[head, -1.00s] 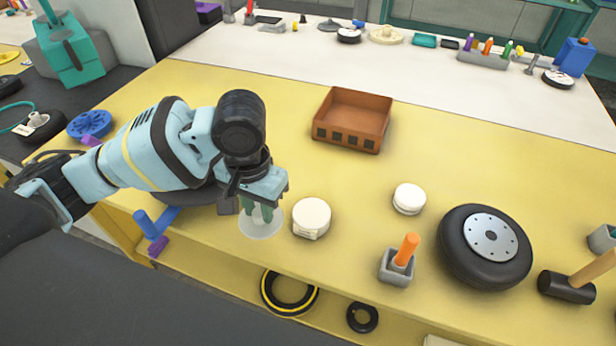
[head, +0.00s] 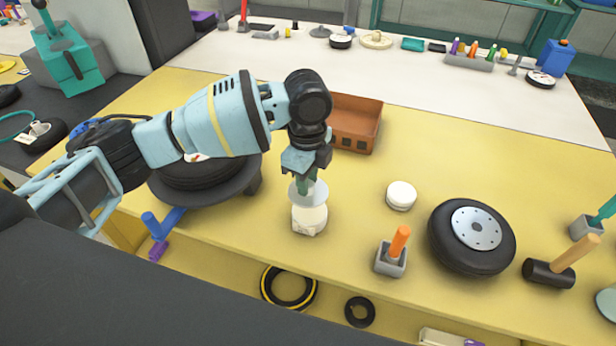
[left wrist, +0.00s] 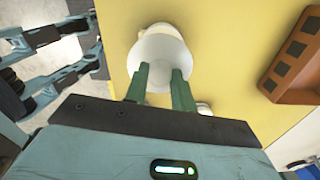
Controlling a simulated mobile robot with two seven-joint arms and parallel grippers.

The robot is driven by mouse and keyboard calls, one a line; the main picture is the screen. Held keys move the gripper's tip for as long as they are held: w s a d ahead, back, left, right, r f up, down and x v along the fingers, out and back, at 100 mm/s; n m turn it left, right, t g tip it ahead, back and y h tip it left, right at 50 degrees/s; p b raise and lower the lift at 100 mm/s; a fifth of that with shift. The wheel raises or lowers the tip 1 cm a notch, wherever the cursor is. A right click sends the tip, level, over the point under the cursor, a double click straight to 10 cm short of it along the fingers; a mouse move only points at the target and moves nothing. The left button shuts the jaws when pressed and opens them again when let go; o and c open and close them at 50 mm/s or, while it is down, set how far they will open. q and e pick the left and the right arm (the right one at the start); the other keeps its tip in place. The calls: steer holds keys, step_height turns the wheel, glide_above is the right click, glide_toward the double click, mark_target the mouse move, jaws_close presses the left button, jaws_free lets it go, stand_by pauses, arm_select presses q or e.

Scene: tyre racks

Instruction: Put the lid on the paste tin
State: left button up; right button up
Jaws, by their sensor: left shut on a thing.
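My left gripper (head: 306,186) is shut on a pale round lid (head: 298,196) and holds it level, directly over the paste tin as the head view has it. The paste tin (head: 309,222) is a cream round tin standing upright on the yellow bench, its top partly hidden by the lid. In the left wrist view the lid (left wrist: 153,62) lies between the green fingertips (left wrist: 161,74) and covers most of the tin (left wrist: 160,29). I cannot tell whether lid and tin touch. My right gripper is not in view.
A second white round tin (head: 401,195) stands to the right. Near it are an orange-handled tool in a grey block (head: 390,262), a wheel (head: 440,238) and a mallet (head: 548,273). A brown bin (head: 368,132) is behind my gripper. The bench's front edge is close to the tin.

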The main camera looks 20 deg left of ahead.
mark_target(309, 198)
arm_select(q)
steer(key=shift+w+d+r+m, duration=0.15)
steer(key=shift+w+m, duration=0.1)
steer(key=shift+m, duration=0.25)
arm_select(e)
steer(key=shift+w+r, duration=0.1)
arm_select(q)
steer(key=shift+f, duration=0.25)
steer(key=shift+s+f+b, duration=0.1)
steer(key=shift+f+b, duration=0.65)
steer(key=shift+f, duration=2.3)
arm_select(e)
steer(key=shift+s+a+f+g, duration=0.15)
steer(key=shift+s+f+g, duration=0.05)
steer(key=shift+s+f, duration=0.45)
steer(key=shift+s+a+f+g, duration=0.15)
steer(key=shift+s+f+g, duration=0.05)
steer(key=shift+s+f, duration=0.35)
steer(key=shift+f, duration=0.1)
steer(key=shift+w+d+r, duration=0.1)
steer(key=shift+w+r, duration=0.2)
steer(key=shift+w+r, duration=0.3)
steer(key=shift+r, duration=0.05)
arm_select(q)
steer(key=shift+f+p, duration=0.1)
steer(key=shift+p, duration=0.2)
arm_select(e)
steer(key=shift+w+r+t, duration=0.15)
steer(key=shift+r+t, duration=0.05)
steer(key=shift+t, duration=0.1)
